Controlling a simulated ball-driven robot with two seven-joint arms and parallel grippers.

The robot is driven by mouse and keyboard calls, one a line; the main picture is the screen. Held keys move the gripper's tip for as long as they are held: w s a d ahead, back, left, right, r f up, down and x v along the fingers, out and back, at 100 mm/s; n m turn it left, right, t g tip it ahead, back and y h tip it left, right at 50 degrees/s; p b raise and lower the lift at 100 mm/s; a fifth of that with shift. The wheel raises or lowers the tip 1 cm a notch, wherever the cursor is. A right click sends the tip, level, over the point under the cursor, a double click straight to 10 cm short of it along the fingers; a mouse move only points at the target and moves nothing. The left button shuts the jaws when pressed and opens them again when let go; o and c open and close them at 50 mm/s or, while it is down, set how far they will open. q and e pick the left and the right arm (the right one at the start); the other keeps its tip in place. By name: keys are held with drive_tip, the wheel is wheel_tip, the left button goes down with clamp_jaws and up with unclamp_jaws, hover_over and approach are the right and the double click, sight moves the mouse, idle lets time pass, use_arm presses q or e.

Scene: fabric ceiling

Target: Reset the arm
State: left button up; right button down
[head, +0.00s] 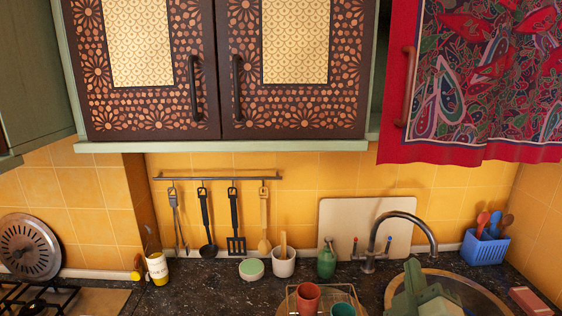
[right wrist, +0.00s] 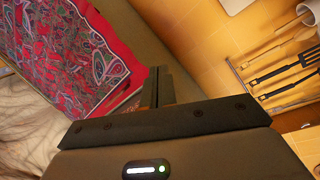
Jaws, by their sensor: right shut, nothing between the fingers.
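My right gripper (head: 413,272) shows at the bottom right of the head view, in front of the round sink, grey-green and pointing up. In the right wrist view its two fingers (right wrist: 158,87) are together with nothing between them. My left gripper is not in the head view. The task names no object.
Patterned cupboard doors (head: 290,70) hang above the counter (head: 200,275). A red patterned cloth (head: 490,80) hangs at upper right. Below are hanging utensils (head: 205,220), a faucet (head: 410,220), a blue caddy (head: 484,248), a red cup (head: 307,297) and a stove (head: 40,300).

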drive_tip(key=s+d+f+g, duration=0.2)
drive_tip(key=s+f+g, duration=0.2)
drive_tip(key=s+f, duration=0.3)
drive_tip(key=s+d+f+m+g, duration=0.1)
drive_tip(key=s+d+f+g, duration=0.25)
drive_tip(key=s+f, duration=0.35)
drive_tip(key=s+d+f+g, duration=0.2)
drive_tip(key=s+f+g, duration=0.3)
drive_tip(key=f, duration=0.4)
drive_tip(key=s+a+f+m+g+y+b, duration=0.1)
drive_tip(key=s+a+f+y+b, duration=0.15)
drive_tip(key=f, duration=1.35)
drive_tip(key=s+a+f+g+y+b, duration=0.1)
drive_tip(key=s+a+f+g+b, duration=0.2)
drive_tip(key=f, duration=1.3)
drive_tip(key=s+f+m+g+y+b, duration=0.1)
drive_tip(key=s+f+m+b, duration=0.2)
drive_tip(key=s+f, duration=1.5)
wheel_tip(320, 180, down, 2)
drive_tip(key=b, duration=0.2)
drive_tip(key=shift+s+d+g+b, duration=0.25)
drive_tip(key=shift+d+g+b, duration=0.05)
drive_tip(key=shift+d+g, duration=0.05)
drive_tip(key=shift+f, duration=0.1)
